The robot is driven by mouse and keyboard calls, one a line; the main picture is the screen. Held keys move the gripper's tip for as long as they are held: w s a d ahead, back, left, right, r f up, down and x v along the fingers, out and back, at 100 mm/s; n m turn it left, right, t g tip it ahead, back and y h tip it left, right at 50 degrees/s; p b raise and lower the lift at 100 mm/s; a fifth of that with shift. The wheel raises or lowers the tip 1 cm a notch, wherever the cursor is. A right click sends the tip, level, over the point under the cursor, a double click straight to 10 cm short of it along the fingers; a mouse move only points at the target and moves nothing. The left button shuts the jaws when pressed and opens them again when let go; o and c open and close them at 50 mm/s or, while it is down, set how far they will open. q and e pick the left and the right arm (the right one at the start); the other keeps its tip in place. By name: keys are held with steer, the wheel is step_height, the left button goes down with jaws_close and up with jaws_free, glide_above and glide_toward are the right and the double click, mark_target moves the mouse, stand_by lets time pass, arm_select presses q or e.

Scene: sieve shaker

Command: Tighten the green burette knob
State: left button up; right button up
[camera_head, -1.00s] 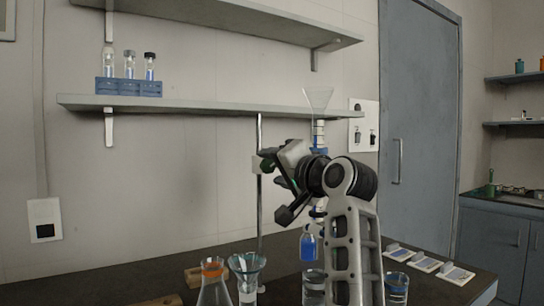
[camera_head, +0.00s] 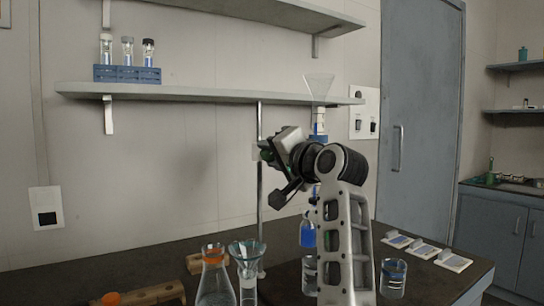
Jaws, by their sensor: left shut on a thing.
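The burette shows behind my left arm, with a clear funnel (camera_head: 319,90) on top and a white and blue upper part (camera_head: 319,125). Its middle is hidden by my arm. A green knob (camera_head: 266,152) shows only as a small patch at the fingers. My left gripper (camera_head: 270,150) is shut on it, as far as the partly covered fingertips show. The metal stand rod (camera_head: 260,215) stands upright just behind the fingers. My right gripper is not in view.
A blue-filled vessel (camera_head: 307,236) and a beaker (camera_head: 310,275) sit close to my left arm. A flask (camera_head: 214,282) and a glass funnel (camera_head: 246,255) stand at the front. A shelf (camera_head: 200,94) with a blue tube rack (camera_head: 127,74) runs above left. Another beaker (camera_head: 393,278) is at right.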

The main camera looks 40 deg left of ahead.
arm_select(q)
steer(key=m+b, duration=0.1)
steer(key=m, duration=0.1)
steer(key=shift+m, duration=0.3)
steer(key=shift+m+b, duration=0.4)
steer(key=shift+m, duration=1.3)
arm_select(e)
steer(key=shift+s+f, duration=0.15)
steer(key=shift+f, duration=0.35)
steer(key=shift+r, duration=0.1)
arm_select(q)
steer(key=o, duration=1)
steer(key=shift+c, duration=0.2)
steer(key=shift+d, duration=0.15)
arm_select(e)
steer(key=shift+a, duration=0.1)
arm_select(q)
steer(key=b+v, duration=0.2)
steer(key=v, duration=1.3)
steer(key=shift+d, duration=0.4)
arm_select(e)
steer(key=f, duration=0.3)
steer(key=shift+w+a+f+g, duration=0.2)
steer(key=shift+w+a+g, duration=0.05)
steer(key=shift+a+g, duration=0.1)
